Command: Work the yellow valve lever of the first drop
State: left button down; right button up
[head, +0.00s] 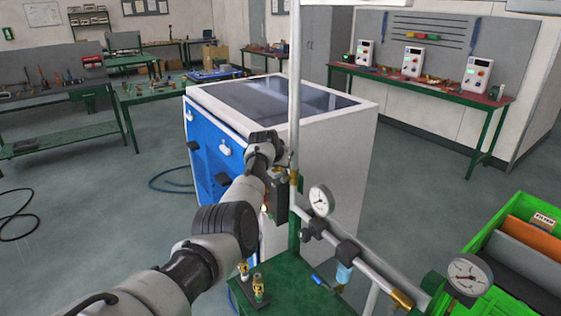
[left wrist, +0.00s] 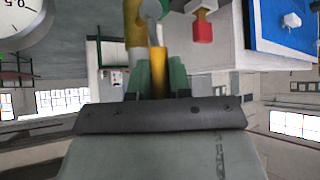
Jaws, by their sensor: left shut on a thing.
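The yellow valve lever (left wrist: 157,60) shows in the left wrist view, upright in the picture between the green fingers of my left gripper (left wrist: 160,76). The fingers are shut on it. A yellow fitting (left wrist: 134,28) and a round metal part stand just beyond it. In the head view my left arm reaches from the lower left to the vertical pipe (head: 295,90) of the drop. A brass fitting (head: 294,177) shows on that pipe; the lever itself cannot be made out there. My right gripper is in neither view.
A pressure gauge (head: 321,200) and a slanting pipe (head: 378,266) lie right of the drop. A white and blue cabinet (head: 345,165) stands close behind. A green crate (head: 478,235) is at the right. A red part (left wrist: 202,30) shows near the lever.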

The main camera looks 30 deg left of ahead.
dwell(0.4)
pick_arm(q)
jog(key=c, duration=1.1)
grip_release()
jog(key=shift+w, duration=0.1)
jog(key=shift+o, duration=0.2)
jog(key=b+v, duration=0.2)
jog(key=v, duration=0.8)
jog(key=shift+s+r, duration=0.25)
jog(key=shift+s, duration=0.05)
jog(key=shift+a, duration=0.1)
